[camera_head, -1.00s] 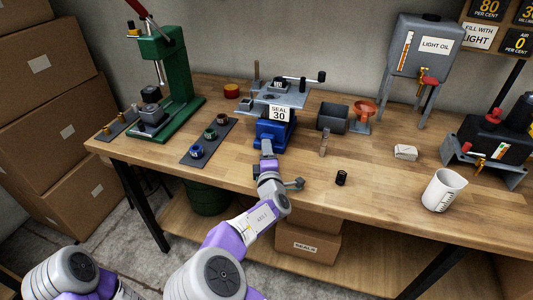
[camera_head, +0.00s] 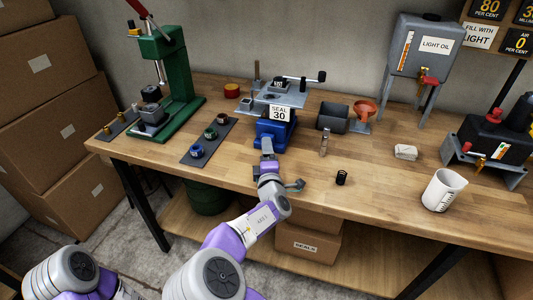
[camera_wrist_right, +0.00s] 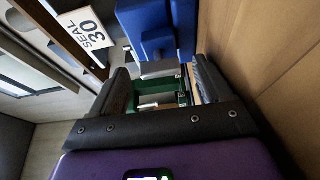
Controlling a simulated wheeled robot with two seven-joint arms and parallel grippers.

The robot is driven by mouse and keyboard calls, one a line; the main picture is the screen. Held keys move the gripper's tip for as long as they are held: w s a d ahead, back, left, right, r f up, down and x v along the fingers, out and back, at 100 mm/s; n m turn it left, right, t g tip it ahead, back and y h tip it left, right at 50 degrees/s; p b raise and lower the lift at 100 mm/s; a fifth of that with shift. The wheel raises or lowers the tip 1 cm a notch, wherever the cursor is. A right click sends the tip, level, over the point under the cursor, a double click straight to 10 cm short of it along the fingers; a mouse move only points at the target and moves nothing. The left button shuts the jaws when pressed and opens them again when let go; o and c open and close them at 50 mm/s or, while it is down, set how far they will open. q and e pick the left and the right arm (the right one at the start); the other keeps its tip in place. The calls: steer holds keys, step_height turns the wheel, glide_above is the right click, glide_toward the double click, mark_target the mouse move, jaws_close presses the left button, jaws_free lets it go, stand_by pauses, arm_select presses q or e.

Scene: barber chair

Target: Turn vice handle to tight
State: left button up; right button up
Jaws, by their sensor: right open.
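The blue vice (camera_head: 272,130) stands at the bench's front edge below a white "SEAL 30" sign (camera_head: 279,113). Its blue body (camera_wrist_right: 155,25) also shows at the top of the right wrist view. My right gripper (camera_head: 267,147) reaches up to the front of the vice and partly hides it. In the wrist view my gripper (camera_wrist_right: 160,82) has its dark fingers spread. A short grey piece (camera_wrist_right: 160,69) below the blue body lies between them, apparently part of the vice's front. I cannot clearly make out the handle or its angle. My left gripper is out of view.
A green press (camera_head: 162,80) and a dark tray (camera_head: 209,141) with several rings lie left of the vice. A small metal cylinder (camera_head: 324,143), a black spring-like piece (camera_head: 341,177) and a white jug (camera_head: 443,189) stand to the right.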

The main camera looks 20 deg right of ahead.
steer(key=p+v, duration=0.1)
steer(key=v, duration=0.6)
steer(key=shift+s, duration=0.1)
stand_by(0.4)
